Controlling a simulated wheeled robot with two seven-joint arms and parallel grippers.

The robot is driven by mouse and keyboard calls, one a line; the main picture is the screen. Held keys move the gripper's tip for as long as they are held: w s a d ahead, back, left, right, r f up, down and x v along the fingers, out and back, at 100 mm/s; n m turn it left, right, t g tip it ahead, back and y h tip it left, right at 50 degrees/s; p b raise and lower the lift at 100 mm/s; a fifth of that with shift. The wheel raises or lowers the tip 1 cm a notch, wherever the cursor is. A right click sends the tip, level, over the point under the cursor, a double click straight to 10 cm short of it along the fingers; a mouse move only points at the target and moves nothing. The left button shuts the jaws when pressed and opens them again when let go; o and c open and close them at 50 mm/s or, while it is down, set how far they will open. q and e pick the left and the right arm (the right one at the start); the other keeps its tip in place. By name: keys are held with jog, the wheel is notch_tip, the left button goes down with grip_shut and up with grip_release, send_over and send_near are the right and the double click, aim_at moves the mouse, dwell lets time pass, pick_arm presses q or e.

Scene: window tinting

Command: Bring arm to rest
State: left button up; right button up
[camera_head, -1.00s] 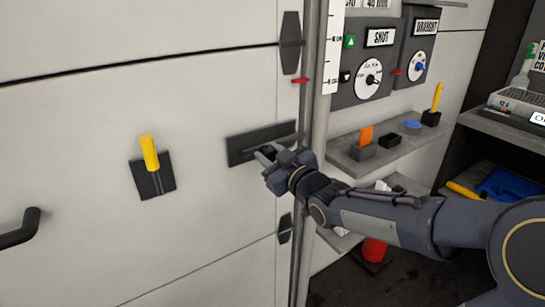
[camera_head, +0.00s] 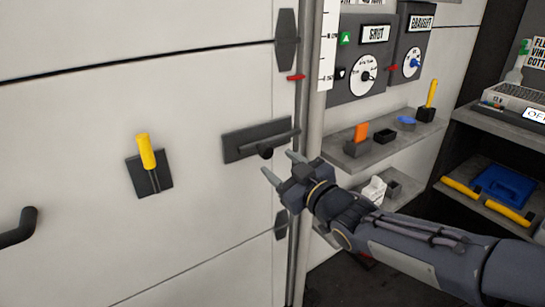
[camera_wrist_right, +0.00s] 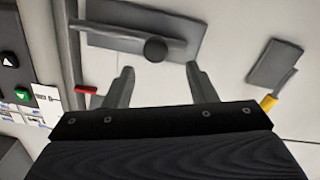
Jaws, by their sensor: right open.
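My right gripper (camera_head: 281,168) is open and empty. It is in front of the white panel wall, just below and right of a dark plate with a bar handle and round knob (camera_head: 258,140). In the right wrist view, the two fingers of my right gripper (camera_wrist_right: 160,85) stand apart, with the handle plate (camera_wrist_right: 125,42) beyond them and the round knob between and past the tips. The gripper appears clear of the handle. My right arm reaches in from the lower right. My left gripper is not in view.
A yellow-handled tool (camera_head: 147,152) is on a dark wall plate to the left. A grey pole (camera_head: 312,120) stands close beside my gripper. A shelf (camera_head: 338,144) with an orange item and small dark holders is to the right. A dial box (camera_head: 360,60) hangs above it.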

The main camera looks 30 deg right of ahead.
jog(key=shift+s, duration=0.4)
jog(key=shift+f, duration=0.1)
jog(key=s+a+f+m+g+y, duration=0.1)
jog(key=s+a+f+m+g, duration=0.25)
jog(key=s+f+g, duration=0.5)
jog(key=s+a+f+m+g+y, duration=0.1)
jog(key=s+a+f+m+g, duration=0.35)
jog(key=s, duration=0.65)
notch_tip(320, 180, up, 14)
jog(key=a+n+p, duration=0.1)
jog(key=p, duration=1.5)
jog(key=shift+s+n+t, duration=0.3)
jog(key=shift+s+n, duration=0.1)
jog(key=shift+s, duration=0.05)
